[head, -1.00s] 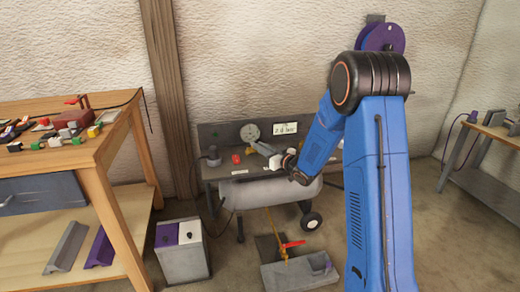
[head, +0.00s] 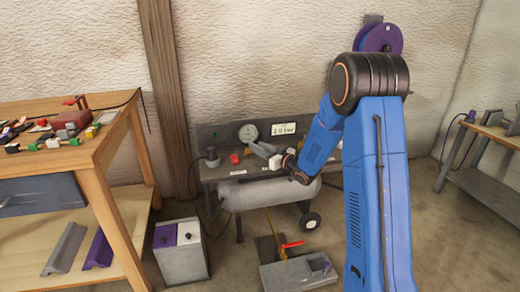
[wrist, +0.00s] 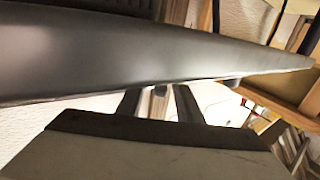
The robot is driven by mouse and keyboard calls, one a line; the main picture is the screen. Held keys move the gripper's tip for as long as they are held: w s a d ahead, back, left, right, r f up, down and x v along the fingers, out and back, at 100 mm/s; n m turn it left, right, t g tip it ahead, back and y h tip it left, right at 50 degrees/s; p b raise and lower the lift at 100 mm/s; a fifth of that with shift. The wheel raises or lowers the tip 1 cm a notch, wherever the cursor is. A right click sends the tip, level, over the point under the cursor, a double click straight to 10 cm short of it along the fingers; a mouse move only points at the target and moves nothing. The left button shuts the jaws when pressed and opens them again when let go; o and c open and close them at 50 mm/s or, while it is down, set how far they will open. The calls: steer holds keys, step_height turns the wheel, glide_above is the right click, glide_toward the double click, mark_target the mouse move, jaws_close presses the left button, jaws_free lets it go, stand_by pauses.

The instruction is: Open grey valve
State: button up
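My gripper (head: 262,149) reaches in from the right over the bench above the grey tank, below a round gauge. In the wrist view two dark fingers (wrist: 158,105) stand apart, with a narrow grey upright piece seen between them; I cannot tell whether they touch it. A dark grey fitting (head: 211,156) stands at the left end of this bench, left of my gripper and apart from it. It may be the grey valve, but it is too small to be sure. A wide dark surface (wrist: 120,55) hides much of the wrist view.
A red knob (head: 234,158) sits between the fitting and my gripper. The gauge (head: 248,133) and a white display (head: 284,129) are behind. The grey tank (head: 270,193) is below. A red lever (head: 292,244) is near the floor. A wooden workbench (head: 105,150) stands left.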

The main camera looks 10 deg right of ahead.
steer(key=v, duration=1.7)
steer(key=shift+d, duration=0.15)
steer(key=shift+s, duration=0.15)
